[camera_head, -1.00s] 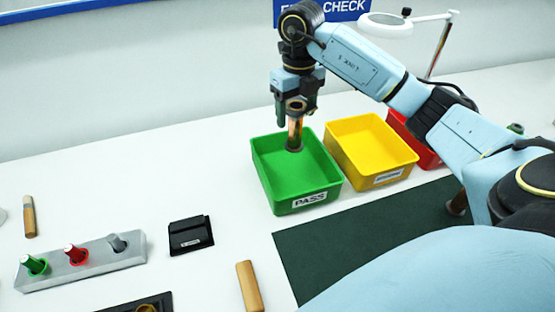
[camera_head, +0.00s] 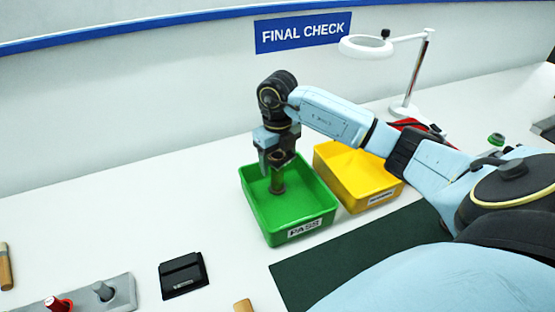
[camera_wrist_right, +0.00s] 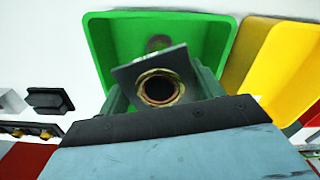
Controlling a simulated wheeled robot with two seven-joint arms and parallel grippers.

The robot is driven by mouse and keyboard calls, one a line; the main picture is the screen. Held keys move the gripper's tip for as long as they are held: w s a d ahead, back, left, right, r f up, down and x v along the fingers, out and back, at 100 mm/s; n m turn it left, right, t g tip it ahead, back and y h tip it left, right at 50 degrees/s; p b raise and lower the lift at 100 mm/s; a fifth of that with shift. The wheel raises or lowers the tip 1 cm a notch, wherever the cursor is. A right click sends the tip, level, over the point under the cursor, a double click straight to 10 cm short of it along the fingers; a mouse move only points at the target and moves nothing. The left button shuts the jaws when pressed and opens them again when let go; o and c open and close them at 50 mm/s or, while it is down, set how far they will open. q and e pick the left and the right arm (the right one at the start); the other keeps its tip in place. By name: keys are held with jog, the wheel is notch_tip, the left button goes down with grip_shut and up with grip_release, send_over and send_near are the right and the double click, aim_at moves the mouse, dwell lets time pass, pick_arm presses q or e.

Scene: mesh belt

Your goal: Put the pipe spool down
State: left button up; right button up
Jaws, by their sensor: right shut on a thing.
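In the right wrist view the spool's open ringed end (camera_wrist_right: 160,88) faces the camera between the fingers, with the green bin (camera_wrist_right: 100,45) beyond. My left gripper is not in view.
A yellow bin (camera_head: 390,192) stands right of the green one, with a red bin (camera_head: 410,124) behind my arm. A magnifier lamp (camera_head: 405,107) stands at the back. A black box (camera_head: 183,275) and a grey holder (camera_head: 122,292) lie front left. A dark green mat (camera_head: 330,270) lies in front.

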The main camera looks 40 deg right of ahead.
jog(key=shift+w+f, duration=0.1)
jog(key=shift+f, duration=0.1)
jog(key=shift+f, duration=0.2)
jog(key=o, duration=1.4)
notch_tip(320, 180, up, 12)
jog(key=shift+r, duration=0.2)
